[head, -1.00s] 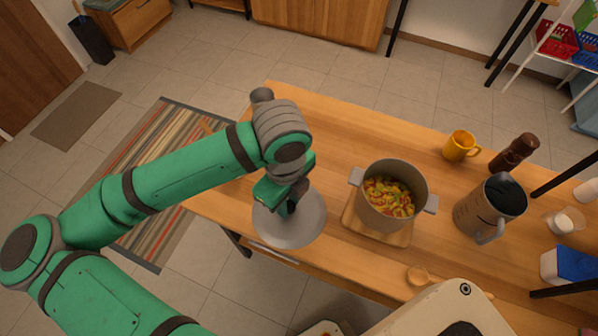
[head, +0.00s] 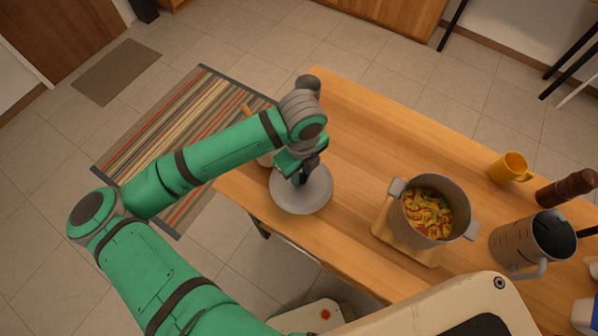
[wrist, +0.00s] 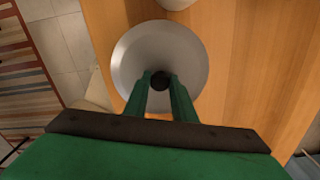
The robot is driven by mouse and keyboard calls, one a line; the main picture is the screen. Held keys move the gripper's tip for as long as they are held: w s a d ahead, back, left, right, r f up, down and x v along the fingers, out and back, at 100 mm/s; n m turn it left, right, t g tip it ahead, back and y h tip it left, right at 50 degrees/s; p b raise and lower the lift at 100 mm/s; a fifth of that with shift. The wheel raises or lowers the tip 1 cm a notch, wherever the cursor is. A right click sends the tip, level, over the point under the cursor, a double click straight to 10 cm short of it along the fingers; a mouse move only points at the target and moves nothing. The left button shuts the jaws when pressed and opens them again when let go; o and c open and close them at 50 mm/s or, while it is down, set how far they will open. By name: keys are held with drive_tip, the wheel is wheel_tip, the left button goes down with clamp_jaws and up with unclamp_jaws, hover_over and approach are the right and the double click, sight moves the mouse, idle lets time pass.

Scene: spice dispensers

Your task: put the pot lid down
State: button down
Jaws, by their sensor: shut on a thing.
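The pot lid (head: 297,199) is a round grey disc over the left end of the wooden table. It also shows in the wrist view (wrist: 137,52), with its dark knob (wrist: 160,81) between my fingertips. My gripper (head: 300,176) is shut on that knob from above; it also shows in the wrist view (wrist: 160,85). I cannot tell whether the lid touches the table. The open grey pot (head: 435,212), full of colourful chopped food, stands on a wooden board to the right of the lid.
The wooden board (head: 388,240) lies under the pot. A yellow mug (head: 509,168), a dark brown mill (head: 566,188) and a large grey jug (head: 531,243) stand farther right. The table (head: 365,135) between lid and pot is clear.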

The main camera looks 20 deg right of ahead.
drive_tip(key=shift+w+f, duration=0.15)
drive_tip(key=shift+f, duration=0.15)
drive_tip(key=shift+w+f, duration=0.25)
drive_tip(key=shift+f, duration=0.95)
drive_tip(key=shift+s+f, duration=0.1)
drive_tip(key=shift+f, duration=0.35)
drive_tip(key=c, duration=1.5)
unclamp_jaws()
drive_tip(key=shift+f, duration=0.1)
